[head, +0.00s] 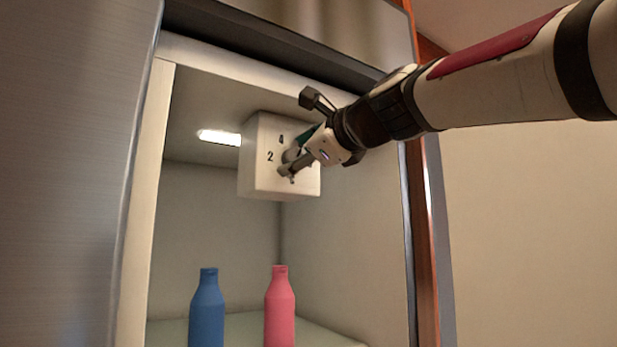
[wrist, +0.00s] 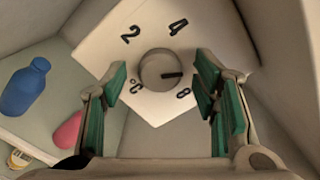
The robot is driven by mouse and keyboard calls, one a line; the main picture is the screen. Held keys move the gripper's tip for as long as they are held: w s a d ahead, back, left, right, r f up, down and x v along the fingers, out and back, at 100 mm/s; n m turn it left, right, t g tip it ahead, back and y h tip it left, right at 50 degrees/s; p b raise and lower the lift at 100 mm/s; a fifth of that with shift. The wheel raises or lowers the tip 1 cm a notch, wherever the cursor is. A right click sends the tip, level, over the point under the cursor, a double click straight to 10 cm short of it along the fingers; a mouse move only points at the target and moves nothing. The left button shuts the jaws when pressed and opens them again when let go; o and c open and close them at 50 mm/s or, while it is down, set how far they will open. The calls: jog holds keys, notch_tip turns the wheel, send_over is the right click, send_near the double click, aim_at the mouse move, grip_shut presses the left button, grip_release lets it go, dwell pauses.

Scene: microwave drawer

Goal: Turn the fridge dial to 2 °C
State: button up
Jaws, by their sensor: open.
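The fridge dial (wrist: 160,69) is a round grey knob on the face of a white box (head: 262,180) under the fridge ceiling. In the wrist view, "2" is upper left of it, "4" upper right, "8" lower right and "°C" lower left. Its dark pointer mark points right, away from the 2, between 4 and 8; a number there is mostly hidden by a finger. My gripper (wrist: 163,75) is open, with green-padded fingers on either side of the dial and visible gaps. In the head view my gripper (head: 298,153) partly covers the dial.
A blue bottle (head: 207,310) and a pink bottle (head: 280,310) stand on the shelf below the box. A small yellow-labelled item (wrist: 18,159) shows in the wrist view. A lit lamp (head: 219,137) is left of the box. The fridge side wall is close on the right.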

jog(key=shift+c, duration=0.5)
jog(key=c, duration=1.1)
jog(key=shift+o, duration=0.2)
jog(key=shift+n, duration=0.3)
jog(key=n+b, duration=0.2)
jog(key=n, duration=0.2)
jog(key=shift+f+n, duration=0.15)
jog(key=shift+n, duration=0.15)
jog(key=shift+f+n+b, duration=0.1)
jog(key=shift+n+b, duration=3.95)
jog(key=shift+n, duration=5.45)
